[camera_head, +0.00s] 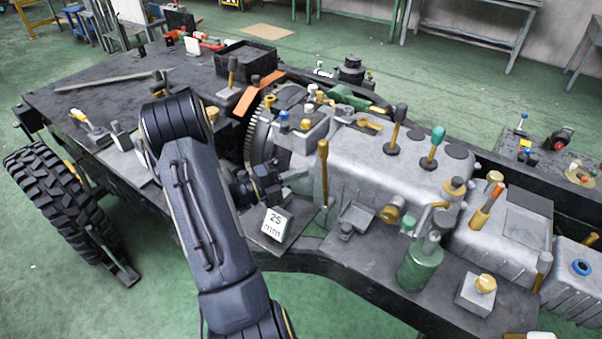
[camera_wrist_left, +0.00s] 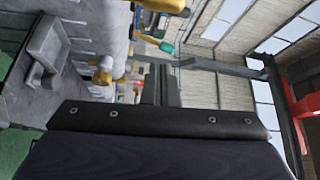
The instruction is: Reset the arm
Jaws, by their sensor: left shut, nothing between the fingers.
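My left arm (camera_head: 205,220) comes in from the bottom of the head view and bends at an elbow over the workbench. My left gripper (camera_head: 300,176) is beside the near side of the grey engine block (camera_head: 350,165), its fingers pointing right. It is shut and empty. In the left wrist view its closed fingers (camera_wrist_left: 160,88) show in the middle, with the grey castings and a brass fitting (camera_wrist_left: 102,77) to their left. My right gripper is not in view.
A green cylinder (camera_head: 420,267) and brass-knobbed levers crowd the right side. A black tray (camera_head: 247,60) and loose tools lie on the dark chassis deck (camera_head: 110,92). Green floor is open at the lower left.

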